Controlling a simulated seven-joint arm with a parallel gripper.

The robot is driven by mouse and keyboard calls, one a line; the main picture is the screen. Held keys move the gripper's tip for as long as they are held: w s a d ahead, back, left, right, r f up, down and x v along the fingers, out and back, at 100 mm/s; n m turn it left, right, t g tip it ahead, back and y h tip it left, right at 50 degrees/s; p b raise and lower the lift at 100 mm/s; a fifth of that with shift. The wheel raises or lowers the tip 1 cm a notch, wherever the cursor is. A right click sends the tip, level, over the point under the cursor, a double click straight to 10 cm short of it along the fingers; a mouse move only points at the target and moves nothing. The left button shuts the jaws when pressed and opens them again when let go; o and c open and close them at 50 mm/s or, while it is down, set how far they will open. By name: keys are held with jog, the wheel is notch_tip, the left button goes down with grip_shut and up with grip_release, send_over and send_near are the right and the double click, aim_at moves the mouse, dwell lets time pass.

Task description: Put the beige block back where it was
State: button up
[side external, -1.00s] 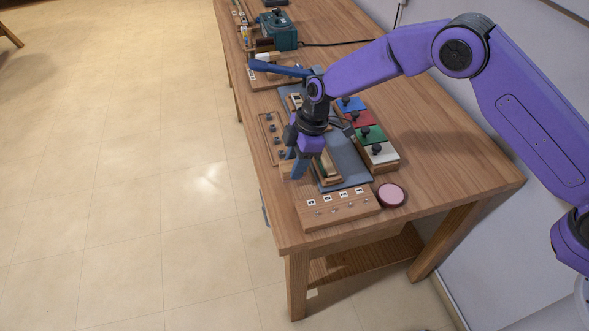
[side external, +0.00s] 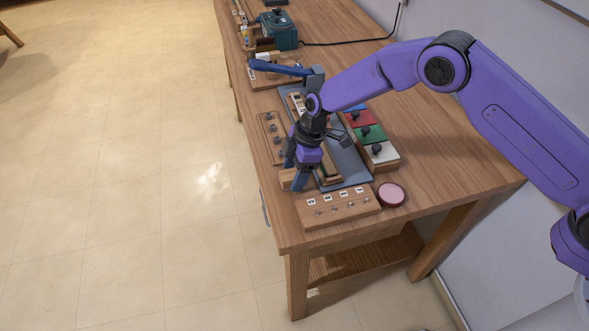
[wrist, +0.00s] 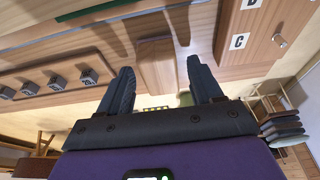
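The beige block (wrist: 158,66) is a plain wooden piece in the wrist view, lying on the wooden table between my two fingers. In the side view a part of it (side external: 287,180) shows at the table's front-left edge, beside my fingers. My gripper (wrist: 160,68) is open, with a visible gap on each side of the block. In the side view my gripper (side external: 297,182) points down close to the table. Whether the fingertips reach down past the block's top is hard to tell.
A lettered board with metal knobs (side external: 338,208) lies close by. A pink round pad (side external: 391,195), a knobbed wooden strip (side external: 270,138), a grey mat (side external: 350,165) and coloured knobbed blocks (side external: 372,133) surround the spot. The table's front right is bare.

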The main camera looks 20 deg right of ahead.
jog(key=shift+r, duration=0.15)
jog(key=v, duration=1.2)
jog(key=shift+r, duration=0.1)
jog(key=s+d+r+m+h, duration=0.1)
jog(key=s+d+r, duration=0.4)
jog(key=s, duration=0.3)
jog(key=s+d+r+m, duration=0.1)
jog(key=s+d+r, duration=0.35)
jog(key=s, duration=0.25)
jog(key=s+d+r+m+h, duration=0.1)
jog(key=s+d+m, duration=0.2)
jog(key=s+d, duration=1.7)
jog(key=shift+d+h, duration=0.35)
jog(key=shift+h, duration=0.05)
jog(key=shift+r, duration=0.1)
